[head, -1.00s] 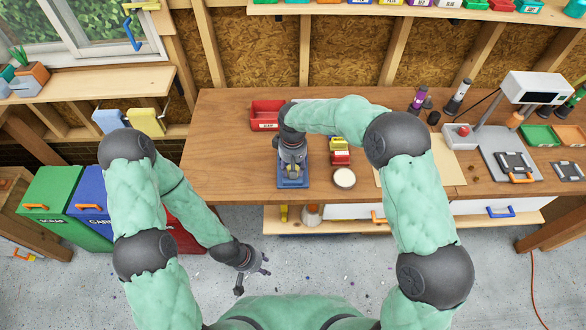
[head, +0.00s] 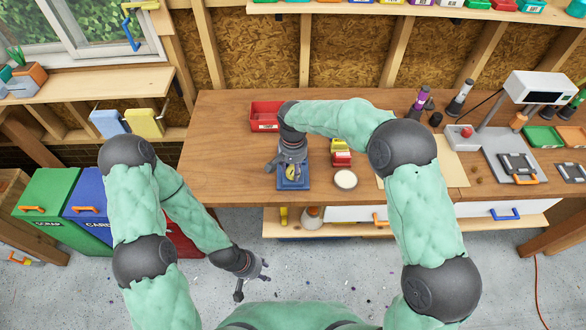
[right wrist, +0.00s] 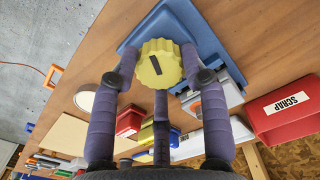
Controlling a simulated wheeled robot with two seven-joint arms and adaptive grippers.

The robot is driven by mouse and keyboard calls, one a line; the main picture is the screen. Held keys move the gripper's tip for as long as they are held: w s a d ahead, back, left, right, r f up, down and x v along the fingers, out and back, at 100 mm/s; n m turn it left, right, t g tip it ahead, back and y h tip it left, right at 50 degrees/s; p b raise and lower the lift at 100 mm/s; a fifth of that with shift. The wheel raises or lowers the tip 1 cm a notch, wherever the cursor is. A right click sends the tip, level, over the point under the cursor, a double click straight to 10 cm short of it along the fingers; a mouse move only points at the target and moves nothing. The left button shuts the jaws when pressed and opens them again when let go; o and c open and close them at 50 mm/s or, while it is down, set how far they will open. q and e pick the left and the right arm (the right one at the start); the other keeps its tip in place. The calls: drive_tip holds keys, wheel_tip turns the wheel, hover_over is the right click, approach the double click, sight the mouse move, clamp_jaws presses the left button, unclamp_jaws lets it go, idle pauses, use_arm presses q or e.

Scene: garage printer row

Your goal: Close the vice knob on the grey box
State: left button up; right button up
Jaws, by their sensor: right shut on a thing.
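The yellow vice knob (right wrist: 158,64) shows large in the right wrist view, with a dark line mark on its face. My left gripper (head: 254,284) hangs over the floor, empty, fingers spread.
A red SCRAP bin (head: 265,118) stands behind the vice. Small yellow and red boxes (head: 341,158) and a round white-topped container (head: 345,180) are close on its right. The bench (head: 220,150) is clear to the left. A grey machine (head: 505,150) is at the right.

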sight(293, 169)
drive_tip(key=shift+w+m, duration=0.15)
drive_tip(key=shift+m, duration=0.15)
drive_tip(key=o, duration=1.2)
drive_tip(key=shift+c, duration=0.2)
wheel_tip(293, 169, up, 12)
